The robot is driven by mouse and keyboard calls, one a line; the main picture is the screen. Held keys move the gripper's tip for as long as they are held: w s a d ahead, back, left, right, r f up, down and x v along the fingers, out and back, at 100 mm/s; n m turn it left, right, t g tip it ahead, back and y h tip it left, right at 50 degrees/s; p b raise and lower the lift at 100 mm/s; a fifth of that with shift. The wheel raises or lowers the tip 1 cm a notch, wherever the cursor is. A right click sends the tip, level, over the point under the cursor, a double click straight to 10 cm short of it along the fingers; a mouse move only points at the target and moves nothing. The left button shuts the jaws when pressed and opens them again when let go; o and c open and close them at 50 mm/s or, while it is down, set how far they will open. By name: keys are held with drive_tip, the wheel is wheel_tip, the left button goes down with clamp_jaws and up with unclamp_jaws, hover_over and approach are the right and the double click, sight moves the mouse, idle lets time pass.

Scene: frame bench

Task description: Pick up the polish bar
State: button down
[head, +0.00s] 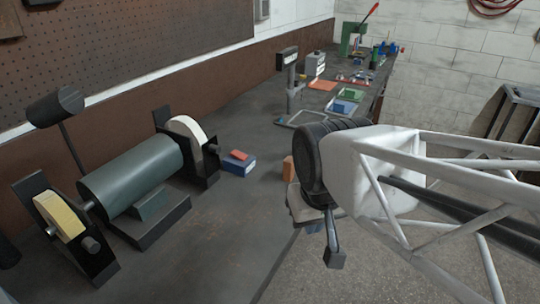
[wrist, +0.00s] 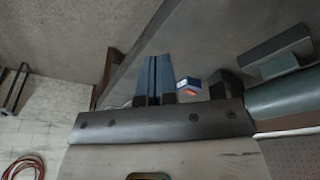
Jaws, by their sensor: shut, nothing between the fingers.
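The polish bar appears to be the small red bar (head: 240,155) on or against a blue box (head: 238,166), on the bench beside the grinder's far wheel. In the wrist view a red patch (wrist: 189,92) shows by the blue box (wrist: 187,80), right of the fingers and partly hidden. My gripper (wrist: 157,75) is shut, its two blue-grey fingers together with nothing between them. In the head view it is mostly hidden behind my arm, right of the bar near the bench's front edge.
A green bench grinder (head: 130,177) with two wheels stands at the left. An orange block (head: 288,168) shows beside my arm. A grey stand (head: 292,88) and trays (head: 345,101) are further back. The bench right in front of the grinder is clear.

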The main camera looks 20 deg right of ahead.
drive_tip(key=c, duration=1.8)
unclamp_jaws()
drive_tip(key=shift+c, duration=0.2)
drive_tip(key=o, duration=1.2)
drive_tip(key=shift+c, duration=0.2)
drive_tip(key=m+g, duration=0.3)
drive_tip(key=m, duration=0.5)
hover_over(289, 159)
drive_tip(key=f, duration=0.9)
drive_tip(key=shift+s+f, duration=0.25)
drive_tip(key=shift+w+f, duration=0.15)
drive_tip(key=shift+w, duration=0.05)
